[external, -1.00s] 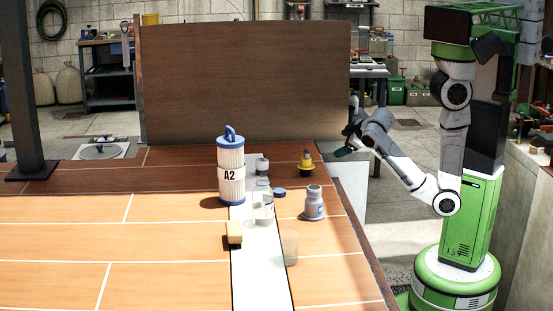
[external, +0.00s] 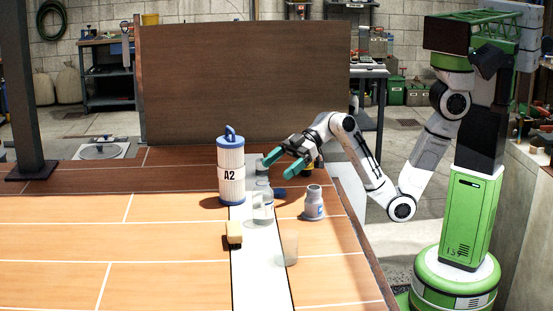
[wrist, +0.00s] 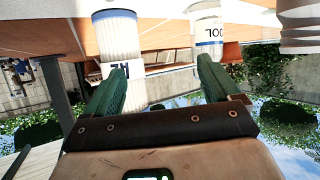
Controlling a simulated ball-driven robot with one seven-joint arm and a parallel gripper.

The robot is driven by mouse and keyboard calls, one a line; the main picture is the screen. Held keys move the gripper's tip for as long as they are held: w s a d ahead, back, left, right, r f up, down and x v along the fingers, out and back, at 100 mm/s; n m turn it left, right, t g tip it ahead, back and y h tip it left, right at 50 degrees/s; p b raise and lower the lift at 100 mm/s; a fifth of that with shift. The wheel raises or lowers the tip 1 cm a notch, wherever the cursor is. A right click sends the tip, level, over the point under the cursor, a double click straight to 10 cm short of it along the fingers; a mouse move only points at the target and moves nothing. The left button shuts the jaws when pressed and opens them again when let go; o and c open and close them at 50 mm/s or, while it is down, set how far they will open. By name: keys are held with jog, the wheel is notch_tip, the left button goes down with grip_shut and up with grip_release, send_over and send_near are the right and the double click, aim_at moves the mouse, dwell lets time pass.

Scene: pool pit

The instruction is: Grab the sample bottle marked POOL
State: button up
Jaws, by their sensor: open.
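In the wrist view, a clear bottle (wrist: 207,22) with a white label and blue band appears upside down at the top, behind my right finger. Its label shows partly legible letters that fit POOL. In the external view, a clear bottle (external: 262,208) stands on the white strip; its lettering cannot be read there. My gripper (external: 276,168) is open and empty, above and behind this bottle, fingers pointing left and down. The open fingers also show in the wrist view (wrist: 160,65), with the bottle beyond the right fingertip.
A white filter cartridge marked A2 (external: 231,180) stands left of the strip. A blue disc (external: 279,193) lies by the strip. The left deck is clear.

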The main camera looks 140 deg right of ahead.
aim_at(263, 201)
jog(key=w+a+y, duration=0.1)
jog(key=w+a, duration=0.1)
jog(key=w, duration=0.1)
jog(key=w+a+f+n+y, duration=0.1)
jog(key=w+a, duration=0.1)
jog(key=w, duration=0.1)
jog(key=w+a+n+y, duration=0.1)
jog(key=w, duration=0.2)
jog(key=shift+w+a+f+t+y, duration=0.1)
jog(key=shift+a+f+t+y, duration=0.25)
jog(key=shift+a+t+y, duration=0.05)
jog(key=shift+d+f+p+x, duration=0.15)
jog(key=shift+p+x, duration=0.1)
jog(key=shift+x, duration=1.2)
jog(key=shift+d+f+p+x, duration=0.15)
jog(key=shift+p+x, duration=0.05)
jog(key=shift+x, duration=1.3)
jog(key=c, duration=1.1)
jog(key=shift+c, duration=0.2)
jog(key=shift+r, duration=0.25)
